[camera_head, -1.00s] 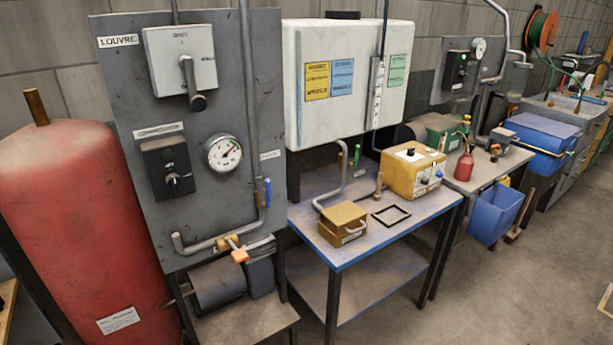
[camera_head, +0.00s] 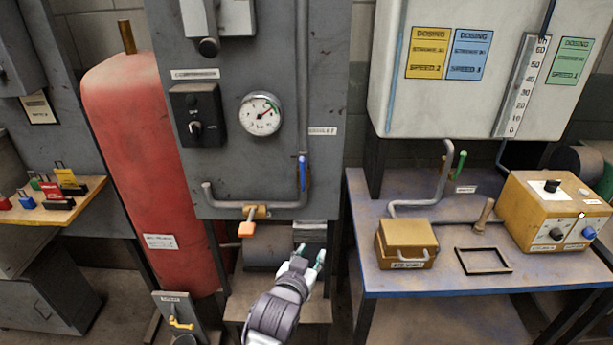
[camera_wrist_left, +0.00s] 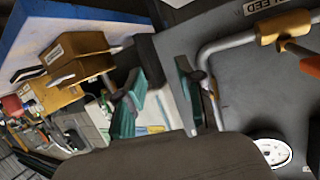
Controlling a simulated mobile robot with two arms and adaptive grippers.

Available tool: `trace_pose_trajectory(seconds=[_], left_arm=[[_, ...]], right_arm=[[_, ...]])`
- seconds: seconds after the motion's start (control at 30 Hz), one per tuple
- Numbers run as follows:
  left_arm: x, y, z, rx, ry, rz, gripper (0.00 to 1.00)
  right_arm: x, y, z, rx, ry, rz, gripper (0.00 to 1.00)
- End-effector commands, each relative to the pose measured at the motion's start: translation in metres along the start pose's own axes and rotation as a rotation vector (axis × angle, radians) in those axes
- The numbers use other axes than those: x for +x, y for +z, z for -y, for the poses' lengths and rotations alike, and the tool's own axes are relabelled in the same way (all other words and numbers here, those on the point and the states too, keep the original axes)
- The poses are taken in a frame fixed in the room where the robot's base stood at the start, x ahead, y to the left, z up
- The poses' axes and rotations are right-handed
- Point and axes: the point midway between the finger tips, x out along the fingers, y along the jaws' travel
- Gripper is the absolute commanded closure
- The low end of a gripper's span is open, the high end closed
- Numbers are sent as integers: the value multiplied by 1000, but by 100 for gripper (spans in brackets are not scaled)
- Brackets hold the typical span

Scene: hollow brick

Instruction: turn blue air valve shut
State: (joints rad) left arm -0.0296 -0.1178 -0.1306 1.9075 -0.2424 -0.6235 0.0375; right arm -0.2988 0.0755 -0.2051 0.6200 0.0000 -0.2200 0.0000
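The blue air valve handle (camera_head: 302,172) is on the vertical pipe at the right of the grey panel (camera_head: 230,160). It stands upright, along the pipe. My left gripper (camera_head: 309,256) is in front of the panel's lower edge, below the blue handle in the picture and apart from it. Its two teal fingers are spread with nothing visible between them. The spread fingers also show in the left wrist view (camera_wrist_left: 158,100). I cannot make out the blue handle clearly there. My right gripper is not in view.
An orange-handled valve (camera_head: 247,228) sits on the pipe left of the gripper. A gauge (camera_head: 260,114) is above. A red tank (camera_head: 150,170) stands left. A blue-edged table (camera_head: 440,283) with a yellow box (camera_head: 405,243) stands right. A motor (camera_head: 268,246) is behind the gripper.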

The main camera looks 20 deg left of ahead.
Motion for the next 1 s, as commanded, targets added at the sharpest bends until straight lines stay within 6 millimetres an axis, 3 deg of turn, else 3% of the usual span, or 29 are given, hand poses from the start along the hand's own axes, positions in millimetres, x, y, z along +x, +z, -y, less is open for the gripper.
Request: trace_pose_trajectory(seconds=[0.03,0.1,0.23,0.33,0.47,1.0], left_arm=[[-11,-39,11,-18,-28,-80,63],[-30,-82,23,-38,-60,-163,63],[-59,-129,40,-64,-100,-259,63],[-68,-144,46,-73,-114,-289,63],[-60,-152,49,-73,-117,-296,63],[40,-181,62,-73,-116,-294,63]], right_arm=[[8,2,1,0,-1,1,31],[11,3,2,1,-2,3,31],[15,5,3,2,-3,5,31],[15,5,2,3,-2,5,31],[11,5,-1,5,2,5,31],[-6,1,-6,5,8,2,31]])
